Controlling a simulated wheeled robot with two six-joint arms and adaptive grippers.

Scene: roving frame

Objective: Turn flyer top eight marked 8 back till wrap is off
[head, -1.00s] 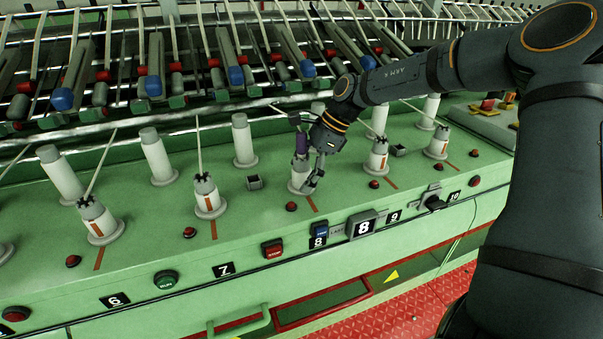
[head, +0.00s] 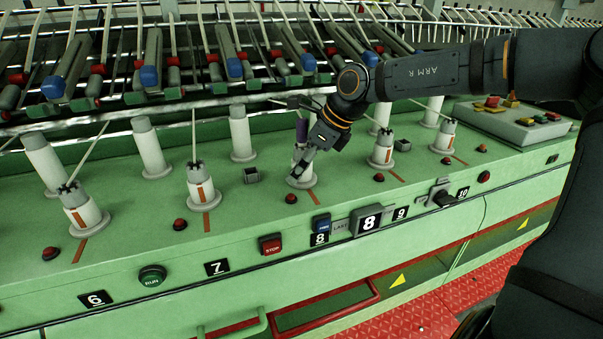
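The flyer top eight (head: 302,182) is a pale round cap on the green rail, in line behind the number 8 plate (head: 320,239). My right gripper (head: 299,171) reaches down onto it from the upper right, its fingers at the cap's upper part. The fingers hide most of the cap and its red mark, and I cannot make out the wrap or how tightly the fingers close. A purple piece (head: 301,131) stands just behind the gripper; I cannot tell what it belongs to. My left gripper is out of view.
Neighbouring flyer tops stand left (head: 201,187) and right (head: 383,150), with rovings rising from them. A red button (head: 291,198) sits in front of top eight. A blue button (head: 321,223), a red STOP button (head: 271,244) and a larger 8 display (head: 370,223) line the front edge.

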